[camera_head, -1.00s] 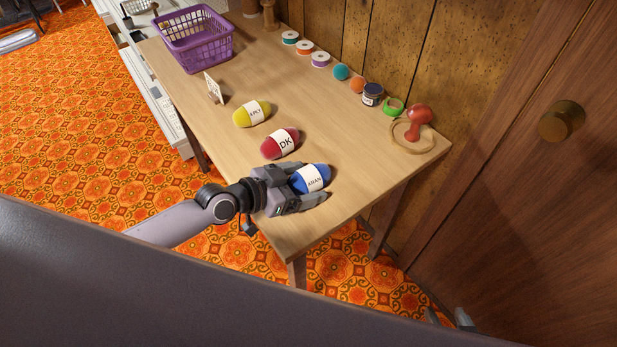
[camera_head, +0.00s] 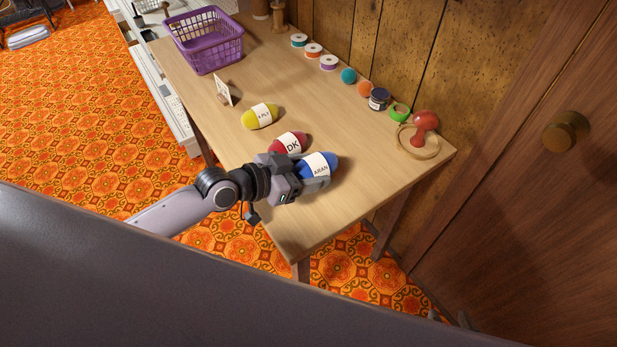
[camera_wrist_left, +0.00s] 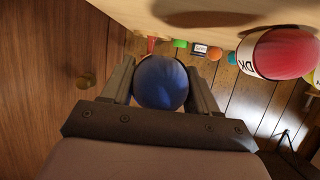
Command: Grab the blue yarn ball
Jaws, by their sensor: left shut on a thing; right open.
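The blue yarn ball (camera_head: 318,166), with a white band marked ARAN, is at the near part of the wooden table. My left gripper (camera_head: 306,172) is shut on it. In the left wrist view the blue ball (camera_wrist_left: 160,82) sits between the two fingers of the left gripper (camera_wrist_left: 161,88). That view shows a dark shadow on the tabletop beside it, but I cannot tell for sure how far the ball is from the table. A small part of my right gripper (camera_head: 449,319) shows at the bottom edge of the head view.
A red DK ball (camera_head: 290,144) lies close beside the left gripper, with a yellow ball (camera_head: 260,116) beyond. A purple basket (camera_head: 208,42) stands at the far left. The table's near right is clear.

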